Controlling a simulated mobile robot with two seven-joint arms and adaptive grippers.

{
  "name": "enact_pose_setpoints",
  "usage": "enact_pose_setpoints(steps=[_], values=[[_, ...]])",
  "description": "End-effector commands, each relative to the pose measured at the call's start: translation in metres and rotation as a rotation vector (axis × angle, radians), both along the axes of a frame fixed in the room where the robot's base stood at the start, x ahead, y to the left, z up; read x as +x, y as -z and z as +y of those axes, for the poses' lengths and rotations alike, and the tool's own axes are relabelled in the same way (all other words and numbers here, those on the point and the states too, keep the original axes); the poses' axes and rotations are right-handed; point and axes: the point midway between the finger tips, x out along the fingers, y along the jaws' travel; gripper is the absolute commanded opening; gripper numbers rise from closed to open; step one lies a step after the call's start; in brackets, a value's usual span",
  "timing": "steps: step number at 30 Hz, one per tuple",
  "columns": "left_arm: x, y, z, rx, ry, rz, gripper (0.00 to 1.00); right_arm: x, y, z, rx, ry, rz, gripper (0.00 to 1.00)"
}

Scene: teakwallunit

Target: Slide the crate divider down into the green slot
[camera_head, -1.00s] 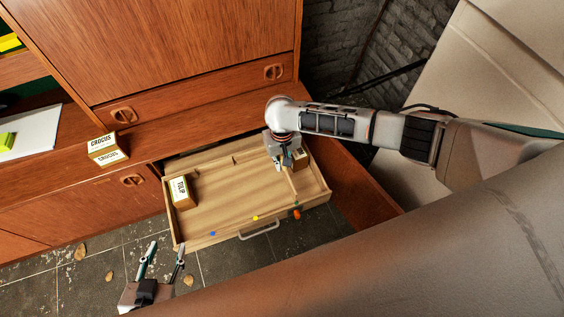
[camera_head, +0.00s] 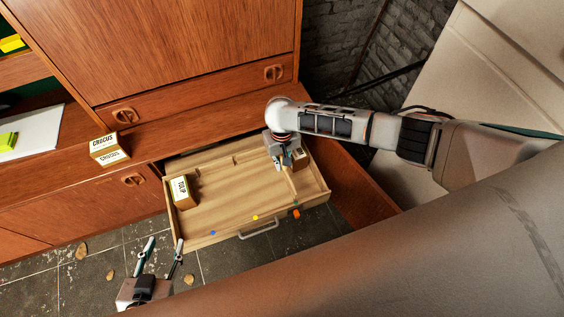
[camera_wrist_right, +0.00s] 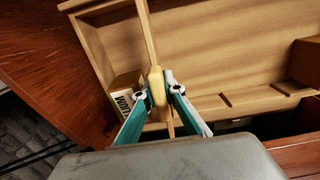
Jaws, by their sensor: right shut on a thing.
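The crate divider (camera_head: 288,184) is a thin pale wooden slat in the right part of the open drawer, running towards its front edge. My right gripper (camera_head: 279,166) is shut on it. In the right wrist view, the fingertips (camera_wrist_right: 159,92) close around a pale yellowish block on the divider (camera_wrist_right: 149,38). A small green mark (camera_head: 295,205) shows at the drawer front by the divider's near end. I cannot tell whether the divider sits in a slot. My left gripper (camera_head: 165,243) is open and empty, in front of the drawer's left corner.
The wooden drawer (camera_head: 222,205) holds a TULIP box (camera_head: 183,191) at left and another box (camera_head: 300,158) beside my right gripper. Blue (camera_head: 213,233), yellow (camera_head: 255,217) and orange (camera_head: 296,214) marks line its front. A CROCUS box (camera_head: 108,149) stands on the ledge.

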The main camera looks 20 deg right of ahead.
Motion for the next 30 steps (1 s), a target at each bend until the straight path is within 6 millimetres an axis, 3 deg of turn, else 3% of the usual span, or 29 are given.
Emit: enact_pose_setpoints(steps=[30], values=[[-0.006,0.013,0.001,0.006,0.006,0.018,0.40,-0.001,0.020,0.001,0.001,0.001,0.001,0.00]])
